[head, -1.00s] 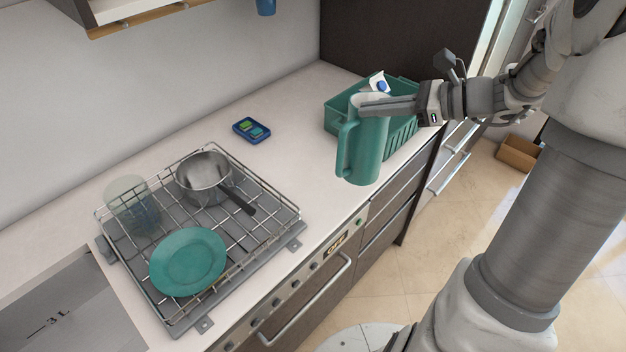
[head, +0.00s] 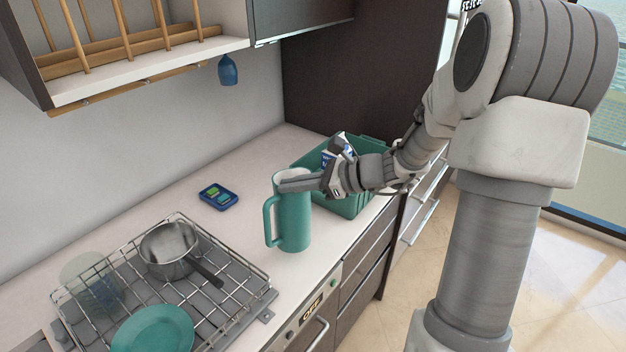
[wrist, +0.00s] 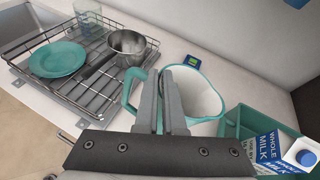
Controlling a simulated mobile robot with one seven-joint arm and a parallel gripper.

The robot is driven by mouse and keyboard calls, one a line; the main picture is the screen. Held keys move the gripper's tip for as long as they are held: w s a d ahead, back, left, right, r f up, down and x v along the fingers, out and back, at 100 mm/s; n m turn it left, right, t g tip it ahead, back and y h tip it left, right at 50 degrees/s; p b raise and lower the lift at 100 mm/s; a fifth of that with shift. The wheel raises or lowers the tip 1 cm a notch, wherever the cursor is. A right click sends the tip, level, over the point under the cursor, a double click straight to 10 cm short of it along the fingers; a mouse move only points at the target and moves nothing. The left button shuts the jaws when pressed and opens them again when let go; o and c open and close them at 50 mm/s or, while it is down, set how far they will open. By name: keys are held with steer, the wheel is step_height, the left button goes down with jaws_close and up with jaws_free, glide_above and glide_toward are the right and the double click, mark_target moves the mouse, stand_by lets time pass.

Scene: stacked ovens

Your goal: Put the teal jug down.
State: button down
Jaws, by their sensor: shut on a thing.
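The teal jug (head: 292,222) is upright over the light countertop, between the dish rack and the teal crate, with its handle to the left. Its base appears at the counter surface, but I cannot tell for sure whether it touches. My gripper (head: 287,184) is shut on the jug's rim from the right side. In the wrist view, the fingers of my gripper (wrist: 166,85) close over the near rim of the jug (wrist: 207,92), whose white inside looks empty.
A wire rack (head: 228,275) holds a metal pot (head: 165,250), a teal plate (head: 152,330) and a clear glass (head: 88,280). A teal crate (head: 352,205) with a milk carton (wrist: 283,152) stands right of the jug. A blue sponge tray (head: 218,196) lies behind.

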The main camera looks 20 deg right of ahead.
mark_target(295, 200)
steer(key=x, duration=0.2)
steer(key=shift+w+a+f, duration=0.1)
steer(key=shift+w+f, duration=0.05)
steer(key=shift+w, duration=0.1)
step_height(295, 200, down, 4)
steer(key=shift+r, duration=0.25)
steer(key=shift+s+f, duration=0.1)
steer(key=shift+f, duration=0.2)
steer(key=c, duration=1.5)
jaws_free()
steer(key=shift+f, duration=0.15)
steer(key=o, duration=0.5)
steer(key=shift+c, duration=0.2)
